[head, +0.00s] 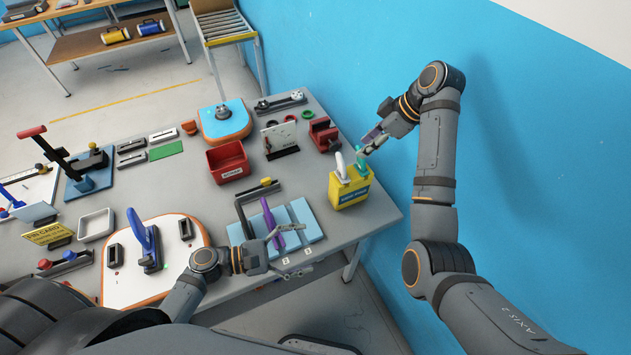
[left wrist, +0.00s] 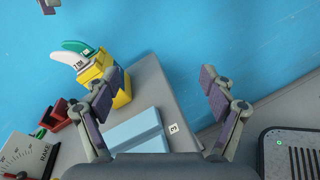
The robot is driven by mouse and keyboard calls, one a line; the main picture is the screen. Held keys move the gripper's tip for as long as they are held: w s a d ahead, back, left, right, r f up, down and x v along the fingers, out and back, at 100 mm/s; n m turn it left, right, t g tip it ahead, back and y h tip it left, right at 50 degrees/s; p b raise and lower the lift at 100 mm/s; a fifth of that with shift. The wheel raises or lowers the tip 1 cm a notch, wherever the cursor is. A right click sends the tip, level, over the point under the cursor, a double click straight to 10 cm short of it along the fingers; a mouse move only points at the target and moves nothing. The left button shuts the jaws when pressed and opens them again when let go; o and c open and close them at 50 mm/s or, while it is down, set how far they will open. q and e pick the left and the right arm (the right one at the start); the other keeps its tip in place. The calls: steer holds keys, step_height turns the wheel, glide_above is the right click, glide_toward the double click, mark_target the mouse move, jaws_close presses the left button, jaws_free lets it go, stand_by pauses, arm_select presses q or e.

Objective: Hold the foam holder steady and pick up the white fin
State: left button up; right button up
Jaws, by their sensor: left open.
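The yellow foam holder (head: 349,194) stands near the right edge of the grey table; it also shows in the left wrist view (left wrist: 122,98). The white fin (head: 340,166) and a green fin (head: 360,165) stand up from it; the white fin (left wrist: 68,59) also shows in the left wrist view. My right gripper (head: 364,148) is above and beside the holder, close to the green fin; its jaw gap is unclear. My left gripper (head: 292,253) is open and empty over the table's front edge, left of and nearer than the holder; its spread fingers show in its wrist view (left wrist: 155,75).
A red bin (head: 228,162) and a red clamp-like piece (head: 323,135) stand behind. A blue wall (head: 340,60) closes off the right side.

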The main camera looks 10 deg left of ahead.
arm_select(q)
steer(key=w+d+r+t, duration=0.1)
steer(key=w+d+r, duration=0.1)
steer(key=w+r, duration=0.45)
steer(key=n+y, duration=0.4)
steer(key=n, duration=0.3)
glide_toward(351, 179)
steer(key=w+f, duration=0.2)
steer(key=f, duration=0.1)
steer(key=shift+w+a, duration=0.15)
steer(key=shift+a, duration=0.05)
steer(key=shift+d, duration=0.1)
steer(key=x, duration=0.8)
steer(key=shift+w+d+f, duration=0.15)
steer(key=shift+d, duration=0.25)
steer(key=shift+w+d+f, duration=0.25)
steer(key=shift+w+d, duration=0.1)
steer(key=shift+d, duration=0.1)
steer(key=c, duration=1)
steer(key=o, duration=1.3)
